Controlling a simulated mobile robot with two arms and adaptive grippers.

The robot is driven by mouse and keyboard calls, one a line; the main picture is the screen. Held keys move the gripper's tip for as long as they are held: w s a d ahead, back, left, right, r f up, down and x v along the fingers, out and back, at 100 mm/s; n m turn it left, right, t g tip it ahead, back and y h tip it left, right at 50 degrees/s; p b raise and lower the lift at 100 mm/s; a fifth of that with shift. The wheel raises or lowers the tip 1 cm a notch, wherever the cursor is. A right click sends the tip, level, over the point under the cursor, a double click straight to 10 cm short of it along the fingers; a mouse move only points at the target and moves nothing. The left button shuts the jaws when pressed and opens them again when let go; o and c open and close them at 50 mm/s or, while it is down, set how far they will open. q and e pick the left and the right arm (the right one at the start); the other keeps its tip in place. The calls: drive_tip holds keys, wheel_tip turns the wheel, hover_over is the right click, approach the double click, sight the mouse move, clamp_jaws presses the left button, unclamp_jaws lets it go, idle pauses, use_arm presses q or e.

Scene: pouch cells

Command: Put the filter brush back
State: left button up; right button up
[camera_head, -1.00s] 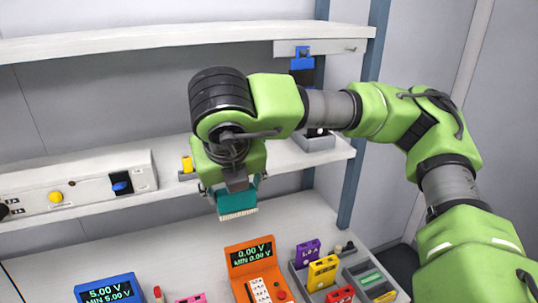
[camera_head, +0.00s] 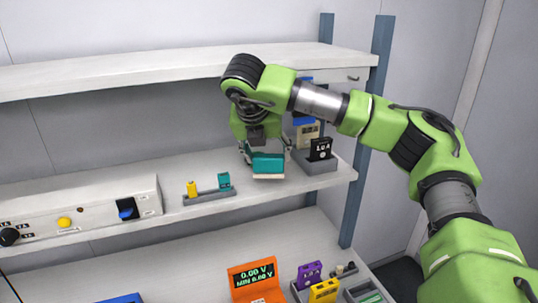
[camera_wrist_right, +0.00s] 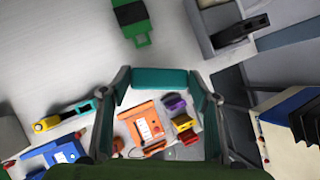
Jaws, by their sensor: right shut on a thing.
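The filter brush (camera_head: 268,163) is a teal block with a pale bristle edge on its underside. My right gripper (camera_head: 265,153) is shut on it and holds it in front of the middle shelf, near that shelf's right part. In the right wrist view the teal brush (camera_wrist_right: 160,79) spans the space between the two fingertips of my right gripper (camera_wrist_right: 162,85). Whether the brush touches the shelf cannot be told. My left gripper is not in view.
A small grey rack (camera_head: 208,198) with a yellow and a teal item stands on the middle shelf (camera_head: 268,203). A grey holder (camera_head: 320,167) with a black card is at the right. A green-and-black item (camera_wrist_right: 134,20) lies beyond the brush. An orange meter (camera_head: 257,280) stands below.

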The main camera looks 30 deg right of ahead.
sight(267, 157)
drive_tip(key=shift+w+d, duration=0.4)
drive_tip(key=shift+d, duration=0.15)
wheel_tip(267, 157, down, 3)
drive_tip(key=shift+f+p, duration=0.1)
drive_tip(key=shift+p, duration=1.1)
drive_tip(key=shift+f, duration=0.2)
drive_tip(key=o, duration=1.1)
drive_tip(key=shift+c, duration=0.2)
drive_tip(key=b+v, duration=0.3)
drive_tip(key=v, duration=0.1)
drive_tip(key=shift+a+r, duration=0.2)
drive_tip(key=shift+a, duration=0.05)
drive_tip(key=s+a+b, duration=0.3)
drive_tip(key=s+a, duration=0.5)
drive_tip(key=a, duration=0.1)
drive_tip(key=shift+r, duration=0.2)
